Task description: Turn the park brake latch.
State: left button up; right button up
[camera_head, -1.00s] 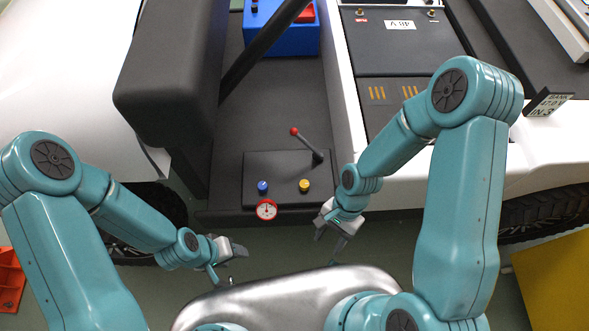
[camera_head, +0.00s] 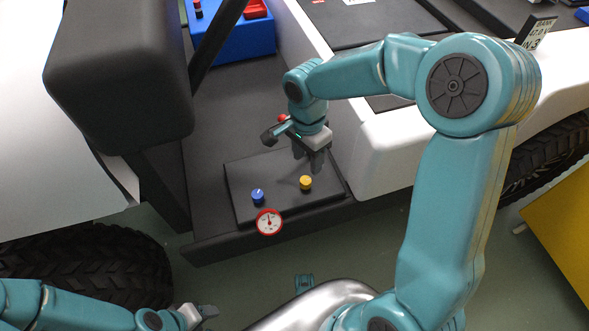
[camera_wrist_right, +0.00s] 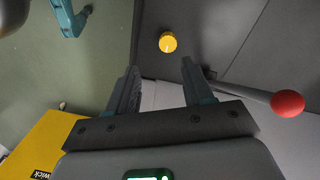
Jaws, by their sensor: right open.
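A dark control panel (camera_head: 232,190) on the cart floor carries a yellow knob (camera_head: 305,182), a blue knob (camera_head: 257,195) and a lever with a red ball (camera_head: 283,118). I cannot tell which of these is the park brake latch. My right gripper (camera_head: 314,166) is open and empty above the panel, just behind the yellow knob, and hides most of the lever. In the right wrist view, the yellow knob (camera_wrist_right: 168,42) is beyond the open fingers, and the lever's red ball (camera_wrist_right: 287,103) is at their right. My left gripper (camera_head: 200,314) is low at the left, its jaws unclear.
A red-rimmed gauge (camera_head: 269,222) is on the panel's front edge. A dark seat block (camera_head: 115,75) and a slanted dark bar (camera_head: 215,48) stand at the left. A blue box (camera_head: 235,35) is behind. The white cart body (camera_head: 385,150) borders the panel's right.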

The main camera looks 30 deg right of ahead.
aim_at(306, 180)
jog(key=b, duration=0.1)
jog(key=f+b, duration=0.1)
jog(key=shift+w+d+f+t+b, duration=0.15)
jog(key=shift+w+f+t+b, duration=0.15)
jog(key=shift+t, duration=0.1)
notch_tip(306, 180, down, 9)
jog(key=b, duration=0.7)
jog(key=shift+r, duration=0.1)
jog(key=shift+c, duration=1.2)
pick_arm(q)
notch_tip(306, 180, down, 10)
jog(key=shift+w+a, duration=0.3)
jog(key=shift+w, duration=0.05)
pick_arm(e)
jog(key=c, duration=0.4)
jog(key=shift+o, duration=0.2)
